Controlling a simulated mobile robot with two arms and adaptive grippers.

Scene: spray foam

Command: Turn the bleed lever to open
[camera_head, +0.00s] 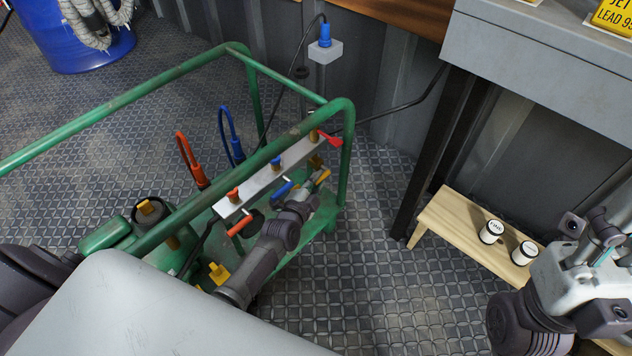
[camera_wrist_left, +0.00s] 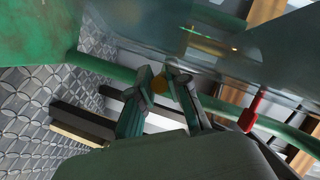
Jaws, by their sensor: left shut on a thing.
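A metal manifold bar (camera_head: 266,180) is mounted on the green cart frame. Below it are an orange lever (camera_head: 238,228), a blue lever (camera_head: 282,190) and a yellow lever (camera_head: 323,176); a red lever (camera_head: 331,140) sticks out at its far end. No label shows which is the bleed lever. My left gripper (camera_head: 308,187) reaches under the bar and is shut at the yellow lever, partly hiding it. In the left wrist view, a yellow piece (camera_wrist_left: 159,84) sits between the fingertips; the red lever (camera_wrist_left: 250,113) is apart from them. My right gripper (camera_head: 600,245) is at the right edge.
Green cart rails (camera_head: 190,180) surround the manifold, close to my left arm. Red (camera_head: 186,158) and blue (camera_head: 228,130) hose loops rise beside it. Open floor lies between cart and bench.

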